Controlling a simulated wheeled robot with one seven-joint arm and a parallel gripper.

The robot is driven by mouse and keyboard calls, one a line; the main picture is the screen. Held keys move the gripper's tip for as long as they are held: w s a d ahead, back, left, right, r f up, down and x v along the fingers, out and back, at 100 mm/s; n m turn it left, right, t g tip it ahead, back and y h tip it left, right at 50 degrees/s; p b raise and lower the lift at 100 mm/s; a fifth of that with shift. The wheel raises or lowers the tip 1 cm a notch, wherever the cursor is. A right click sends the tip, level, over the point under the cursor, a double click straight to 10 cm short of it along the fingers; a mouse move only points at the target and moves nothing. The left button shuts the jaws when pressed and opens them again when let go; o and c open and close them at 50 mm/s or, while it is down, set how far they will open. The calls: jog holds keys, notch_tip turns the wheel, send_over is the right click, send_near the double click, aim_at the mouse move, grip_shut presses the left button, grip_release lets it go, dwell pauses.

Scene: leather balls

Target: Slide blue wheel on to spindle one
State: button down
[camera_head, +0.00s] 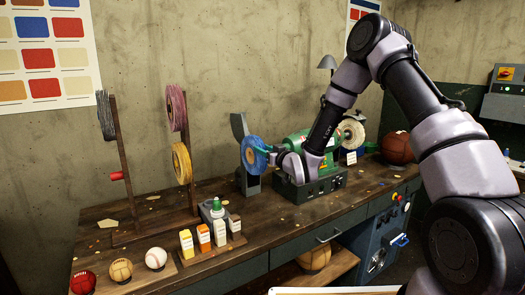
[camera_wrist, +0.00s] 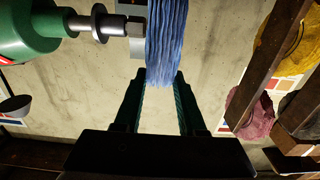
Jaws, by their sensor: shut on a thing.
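The blue wheel (camera_head: 254,153) is upright at the left end of the green grinder (camera_head: 296,143). In the wrist view the wheel (camera_wrist: 166,42) is edge-on, and my gripper (camera_wrist: 161,77) is shut on its near rim. In the head view my gripper (camera_head: 272,154) is at the wheel's right side, partly hidden. The spindle (camera_wrist: 98,22) reaches from the green housing (camera_wrist: 28,28) at left towards the wheel. Its nut end (camera_wrist: 135,29) is at the wheel's left face. I cannot tell whether the shaft enters the wheel's hole.
A pale wheel (camera_head: 351,136) is on the grinder's right end. A yellow wheel (camera_head: 182,163), a pink wheel (camera_head: 176,108) and a grey wheel (camera_head: 105,116) hang on wooden posts at left. Small boxes (camera_head: 203,238) and balls (camera_head: 121,269) stand at the bench front.

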jog(key=w+d, duration=0.4)
jog(key=d, duration=0.1)
jog(key=shift+d, duration=0.4)
dwell(3.8)
jog(key=shift+c, duration=2)
grip_release()
jog(key=shift+s, duration=0.1)
jog(key=v, duration=1.1)
jog(key=s+d+r+m+g+h, duration=0.2)
jog(key=s+d+r+m+h, duration=0.15)
jog(key=d+r, duration=0.3)
jog(key=s+d+r+m+g+h, duration=0.1)
jog(key=s+d+r+m+h, duration=0.1)
jog(key=d+r+h, duration=0.5)
jog(key=s+r+m+g+y, duration=0.1)
jog(key=s+r, duration=0.3)
jog(key=s, duration=0.9)
jog(key=s+d+r+m+g+y, duration=0.1)
jog(key=s+r+m+g, duration=0.3)
jog(key=s, duration=1)
jog(key=shift+d+r+y, duration=0.25)
jog(key=shift+r+y, duration=0.1)
jog(key=shift+r, duration=0.2)
